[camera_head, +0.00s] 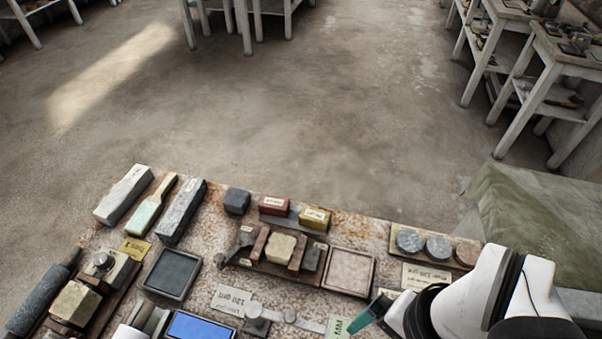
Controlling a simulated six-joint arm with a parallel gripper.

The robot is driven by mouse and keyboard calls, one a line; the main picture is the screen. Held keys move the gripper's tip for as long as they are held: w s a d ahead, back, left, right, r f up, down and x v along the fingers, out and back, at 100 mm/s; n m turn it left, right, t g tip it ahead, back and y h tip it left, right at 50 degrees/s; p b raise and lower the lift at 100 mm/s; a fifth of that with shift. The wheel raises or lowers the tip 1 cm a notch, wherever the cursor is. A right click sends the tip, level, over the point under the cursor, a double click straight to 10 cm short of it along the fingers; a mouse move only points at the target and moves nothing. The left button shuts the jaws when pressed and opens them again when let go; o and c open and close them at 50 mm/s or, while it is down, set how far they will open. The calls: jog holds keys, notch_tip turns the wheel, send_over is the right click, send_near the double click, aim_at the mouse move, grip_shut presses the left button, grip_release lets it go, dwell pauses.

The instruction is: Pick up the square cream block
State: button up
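A square cream block (281,248) sits in a dark brown wooden holder (240,255) near the middle of the worktable, between darker pieces. A second, tan-cream block (75,303) sits in another dark holder at the lower left, and its top also looks roughly square. White and black links of my arm show at the lower right corner. I cannot make out my gripper's fingers in this view. Neither block is touched by the visible part of my arm.
The speckled worktable (212,275) is crowded. Long grey stones (181,211), a dark tray (171,274), a blue slab (200,327), a pale tray (350,271) and round discs (438,248) surround the blocks. A green object (370,314) lies beside my arm. Open floor lies beyond.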

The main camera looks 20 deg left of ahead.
jog(key=shift+w, duration=0.1)
jog(key=m+h, duration=0.2)
jog(key=m, duration=1)
send_over(281, 245)
notch_tip(281, 245, down, 3)
notch_tip(281, 245, down, 15)
jog(key=shift+f, duration=0.2)
jog(key=shift+r, duration=0.1)
grip_shut()
